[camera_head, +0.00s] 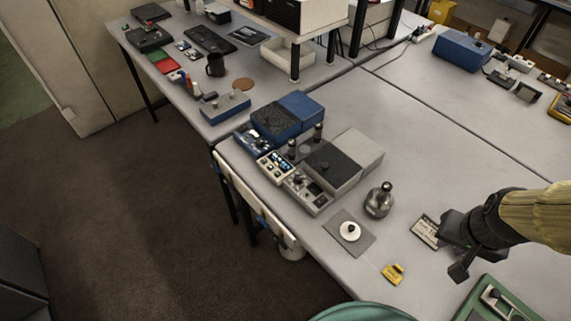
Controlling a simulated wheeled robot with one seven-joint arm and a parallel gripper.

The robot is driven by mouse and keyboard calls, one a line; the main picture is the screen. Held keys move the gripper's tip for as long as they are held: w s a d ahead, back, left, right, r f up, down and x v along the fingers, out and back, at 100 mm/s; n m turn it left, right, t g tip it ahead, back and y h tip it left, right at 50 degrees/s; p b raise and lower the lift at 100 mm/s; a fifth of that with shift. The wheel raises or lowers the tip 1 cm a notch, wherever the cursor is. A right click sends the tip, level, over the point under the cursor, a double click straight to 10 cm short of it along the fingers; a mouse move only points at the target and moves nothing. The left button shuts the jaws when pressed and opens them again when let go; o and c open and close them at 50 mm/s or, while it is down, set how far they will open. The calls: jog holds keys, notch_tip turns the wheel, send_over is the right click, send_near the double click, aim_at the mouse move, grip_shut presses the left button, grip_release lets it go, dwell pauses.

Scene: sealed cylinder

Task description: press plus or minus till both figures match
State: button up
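A grey instrument with a small lit display (275,166) stands near the left edge of the near table. Its figures are too small to read, and I cannot make out plus or minus buttons. A control panel (306,188) with knobs and a small dark screen sits just right of the display. My gripper (451,248) is at the right, well apart from the instrument and above the table. Its two dark fingers look spread, with nothing seen between them.
A grey metal flask (379,200), a white round piece on a grey pad (349,233), a yellow tag (393,274) and a white label card (426,231) lie between instrument and gripper. Blue boxes (287,116) stand behind the instrument. The table's middle is clear.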

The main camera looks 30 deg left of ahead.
grip_shut()
dwell(1.4)
